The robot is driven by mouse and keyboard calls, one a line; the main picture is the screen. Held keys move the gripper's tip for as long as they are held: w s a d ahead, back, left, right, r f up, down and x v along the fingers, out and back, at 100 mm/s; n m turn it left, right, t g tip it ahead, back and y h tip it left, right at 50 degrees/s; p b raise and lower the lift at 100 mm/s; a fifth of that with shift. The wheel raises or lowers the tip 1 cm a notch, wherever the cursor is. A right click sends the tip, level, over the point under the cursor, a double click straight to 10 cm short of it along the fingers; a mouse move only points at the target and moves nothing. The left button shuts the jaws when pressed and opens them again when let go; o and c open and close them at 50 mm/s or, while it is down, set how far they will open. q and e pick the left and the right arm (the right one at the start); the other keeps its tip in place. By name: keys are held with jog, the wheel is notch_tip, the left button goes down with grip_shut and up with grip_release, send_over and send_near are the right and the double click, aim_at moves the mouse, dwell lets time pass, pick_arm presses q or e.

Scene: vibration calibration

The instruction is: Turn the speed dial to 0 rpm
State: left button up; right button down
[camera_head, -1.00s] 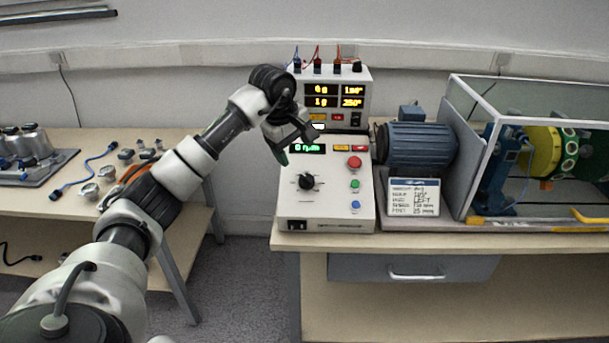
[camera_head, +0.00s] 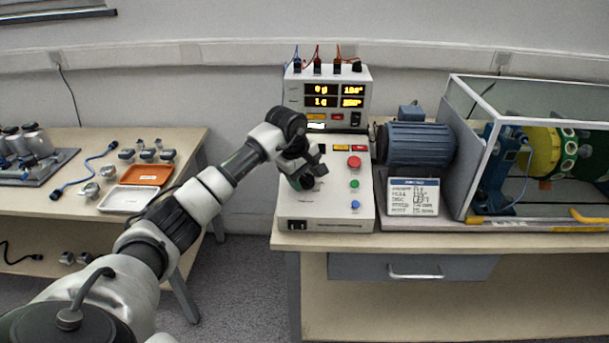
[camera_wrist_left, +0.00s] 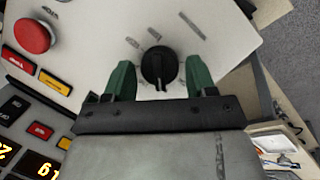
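The speed dial (camera_wrist_left: 159,66) is a round black knob on the white sloping face of the control box (camera_head: 345,212). In the left wrist view it sits between the green fingertips of my left gripper (camera_wrist_left: 160,80), with a gap on each side. The gripper is open around the dial and does not visibly touch it. My right gripper is not in view.
Red (camera_head: 354,162), green (camera_head: 354,184) and blue (camera_head: 355,205) buttons sit right of the dial. A display unit (camera_head: 291,95) stands behind the box. A motor (camera_head: 418,147) and a note card (camera_head: 413,197) are to the right. A side table with trays (camera_head: 146,174) is at left.

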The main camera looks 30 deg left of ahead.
pick_arm(q)
jog(key=c, duration=0.6)
jog(key=shift+c, duration=0.2)
